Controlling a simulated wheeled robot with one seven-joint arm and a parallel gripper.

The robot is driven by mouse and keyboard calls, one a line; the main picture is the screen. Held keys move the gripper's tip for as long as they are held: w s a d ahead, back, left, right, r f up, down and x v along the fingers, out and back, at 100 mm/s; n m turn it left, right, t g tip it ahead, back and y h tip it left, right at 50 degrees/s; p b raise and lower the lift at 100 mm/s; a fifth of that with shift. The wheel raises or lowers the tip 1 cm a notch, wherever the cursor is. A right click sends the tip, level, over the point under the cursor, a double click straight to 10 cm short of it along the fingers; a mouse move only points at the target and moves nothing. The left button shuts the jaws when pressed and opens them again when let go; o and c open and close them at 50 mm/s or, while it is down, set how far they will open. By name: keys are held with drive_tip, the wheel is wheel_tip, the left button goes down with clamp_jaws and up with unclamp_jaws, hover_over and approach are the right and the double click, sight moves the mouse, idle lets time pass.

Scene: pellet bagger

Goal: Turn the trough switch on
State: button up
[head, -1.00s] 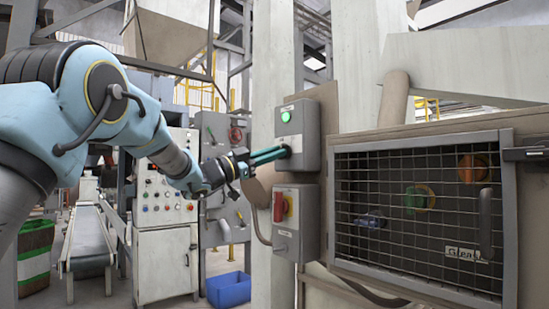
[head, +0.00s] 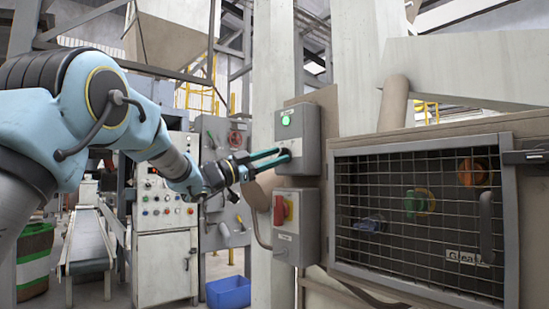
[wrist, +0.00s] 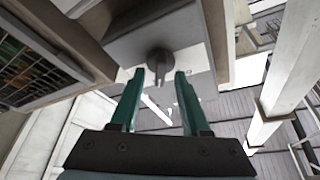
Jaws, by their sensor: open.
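A grey upper switch box (head: 311,133) with a lit green lamp (head: 286,120) is fixed to a post. In the wrist view the box (wrist: 190,38) carries a dark rotary knob (wrist: 158,62) with a narrow grip bar. My gripper (head: 288,155), with teal fingers, is open in front of the box's lower face. In the wrist view its fingertips (wrist: 157,76) lie on either side of the knob, which is not gripped. Whether they touch the box is unclear. The box's label is unreadable.
A lower grey box (head: 308,228) with a red handle (head: 279,208) sits just below my gripper. A wire-mesh cabinet door (head: 415,215) is to the right. A control cabinet (head: 165,245), a conveyor (head: 88,240) and a blue bin (head: 229,292) stand behind, left.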

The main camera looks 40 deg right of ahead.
drive_tip(key=shift+a, duration=0.1)
drive_tip(key=b+v, duration=0.1)
drive_tip(key=v, duration=0.9)
drive_tip(key=shift+a+b, duration=0.25)
drive_tip(key=shift+b, duration=0.1)
drive_tip(key=shift+w+f, duration=0.2)
